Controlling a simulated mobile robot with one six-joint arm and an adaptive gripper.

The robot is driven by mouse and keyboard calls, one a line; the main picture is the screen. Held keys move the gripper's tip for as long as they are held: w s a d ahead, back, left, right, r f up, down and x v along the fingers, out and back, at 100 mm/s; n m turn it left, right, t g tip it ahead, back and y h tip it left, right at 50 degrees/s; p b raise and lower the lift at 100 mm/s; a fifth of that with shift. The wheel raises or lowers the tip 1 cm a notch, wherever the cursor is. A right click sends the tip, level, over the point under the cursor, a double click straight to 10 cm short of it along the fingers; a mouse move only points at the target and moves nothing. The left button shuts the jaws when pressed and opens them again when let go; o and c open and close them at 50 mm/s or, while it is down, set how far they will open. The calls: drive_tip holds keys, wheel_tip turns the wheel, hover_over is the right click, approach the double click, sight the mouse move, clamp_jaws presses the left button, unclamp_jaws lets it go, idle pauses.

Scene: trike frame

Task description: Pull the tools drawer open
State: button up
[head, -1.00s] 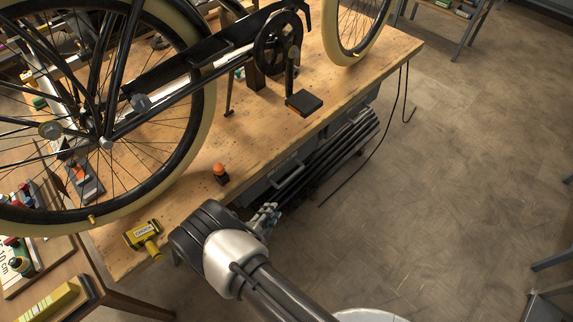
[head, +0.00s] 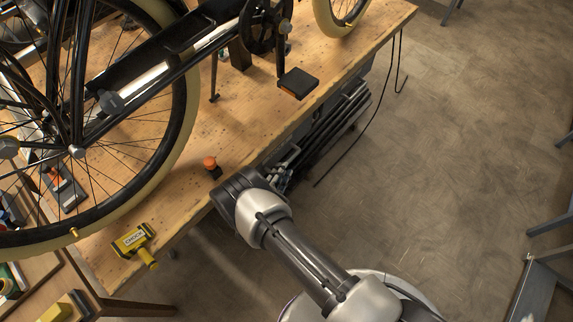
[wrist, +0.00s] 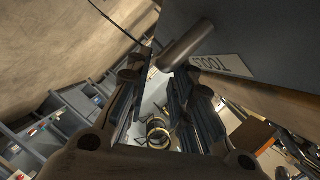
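The tools drawer shows in the wrist view as a dark grey front (wrist: 255,35) with a pale label (wrist: 224,66) reading TOOLS upside down. Its handle (wrist: 187,45) is a dark round bar that slants down-left toward my fingertips. My gripper (wrist: 160,75) is open, one finger on each side, with the handle's near end at the gap between the tips. I cannot tell if they touch. In the head view my gripper (head: 284,168) is below the workbench's front edge, and it and my arm hide most of the drawer.
The workbench (head: 240,130) carries a black bicycle (head: 165,75), an orange-topped object (head: 211,165) and a yellow tool (head: 134,242) near its front edge. Dark bars (head: 335,115) lie under the bench, right of my gripper. A cable (head: 366,125) hangs down.

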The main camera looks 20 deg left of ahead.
drive_tip(key=b+x, duration=0.1)
drive_tip(key=x, duration=0.4)
clamp_jaws()
idle(0.6)
